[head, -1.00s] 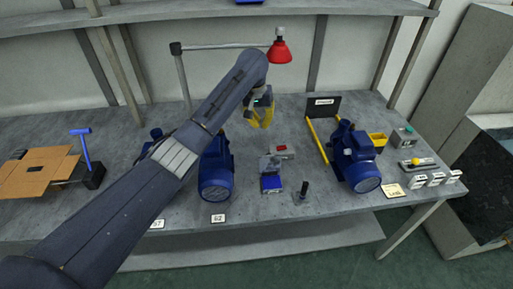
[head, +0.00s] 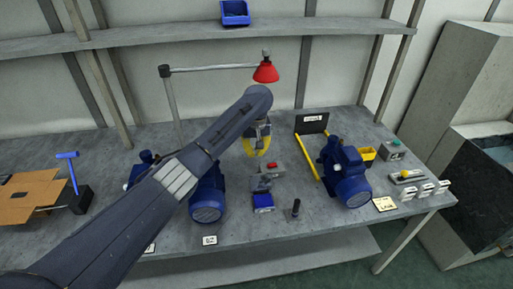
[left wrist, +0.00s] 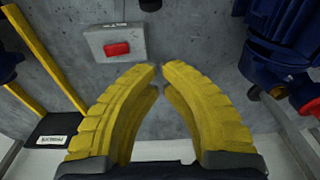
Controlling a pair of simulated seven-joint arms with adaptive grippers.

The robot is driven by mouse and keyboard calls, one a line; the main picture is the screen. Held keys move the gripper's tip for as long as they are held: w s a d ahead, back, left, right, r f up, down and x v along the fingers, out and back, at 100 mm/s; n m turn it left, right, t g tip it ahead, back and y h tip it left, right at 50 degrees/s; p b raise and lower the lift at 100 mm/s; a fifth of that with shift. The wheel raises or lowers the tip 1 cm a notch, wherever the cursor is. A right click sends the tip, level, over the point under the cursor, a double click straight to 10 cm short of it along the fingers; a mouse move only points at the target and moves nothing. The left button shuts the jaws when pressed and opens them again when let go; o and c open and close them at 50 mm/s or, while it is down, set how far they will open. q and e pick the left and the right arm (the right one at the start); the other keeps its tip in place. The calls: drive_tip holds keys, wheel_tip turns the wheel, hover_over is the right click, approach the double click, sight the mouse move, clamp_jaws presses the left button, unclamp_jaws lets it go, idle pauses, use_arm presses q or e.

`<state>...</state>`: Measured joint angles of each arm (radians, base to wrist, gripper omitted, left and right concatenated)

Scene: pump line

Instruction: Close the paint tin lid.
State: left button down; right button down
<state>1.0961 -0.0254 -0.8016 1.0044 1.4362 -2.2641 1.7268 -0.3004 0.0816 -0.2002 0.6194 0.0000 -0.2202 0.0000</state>
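I cannot make out a paint tin or its lid in either view. My left gripper (head: 256,150) hangs over the middle of the bench, behind the grey box with a red button (head: 272,168). In the left wrist view its yellow fingers (left wrist: 159,67) lean together, with their tips almost meeting. Nothing is held between them. The red-button box (left wrist: 116,46) lies on the bench beyond the fingertips there. My left arm hides part of the bench at left. My right gripper is not in view.
A blue pump (head: 207,195) stands left of the middle, another pump (head: 344,175) at right beside yellow bars (head: 307,158). A red lamp (head: 265,72) hangs above. A cardboard box (head: 30,195) lies at far left. A short black post (head: 296,208) stands near the front edge.

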sight(260, 180)
use_arm(q)
drive_tip(key=f, duration=0.6)
drive_tip(key=shift+w+a, duration=0.1)
drive_tip(key=shift+w, duration=0.15)
drive_tip(key=shift+s+d+r, duration=0.15)
drive_tip(key=shift+s+r, duration=0.05)
drive_tip(key=shift+s, duration=0.4)
drive_tip(key=shift+s+d+r, duration=0.15)
drive_tip(key=shift+s+r, duration=0.05)
drive_tip(key=shift+s, duration=0.45)
drive_tip(key=shift+s+d+r, duration=0.15)
drive_tip(key=shift+s+r, duration=0.05)
drive_tip(key=shift+s, duration=0.4)
drive_tip(key=shift+d, duration=0.1)
drive_tip(key=shift+s+r+t, duration=0.1)
drive_tip(key=shift+s+t, duration=0.05)
drive_tip(key=shift+t, duration=0.15)
drive_tip(key=shift+r, duration=0.1)
